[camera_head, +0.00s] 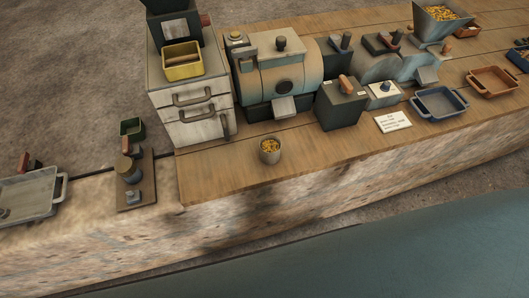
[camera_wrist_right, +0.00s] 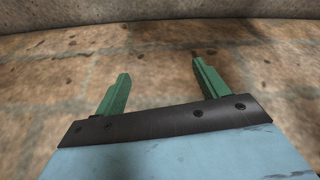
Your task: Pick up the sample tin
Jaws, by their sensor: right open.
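The sample tin (camera_head: 270,151), a small round grey tin filled with yellow-orange grains, stands upright on the wooden bench near its front edge in the head view. My right gripper (camera_wrist_right: 158,84) shows only in the right wrist view. Its two green fingers are apart with nothing between them, over a brown, stone-patterned surface. The tin does not show in the wrist view, so how far the gripper is from it cannot be told. My left gripper is in neither view.
A drawer cabinet (camera_head: 196,118) with a yellow tray (camera_head: 183,70) stands left of the tin. Behind it is a drum machine (camera_head: 277,75). A dark box (camera_head: 340,105), a white card (camera_head: 392,122) and a blue tray (camera_head: 439,104) lie to the right. The bench around the tin is clear.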

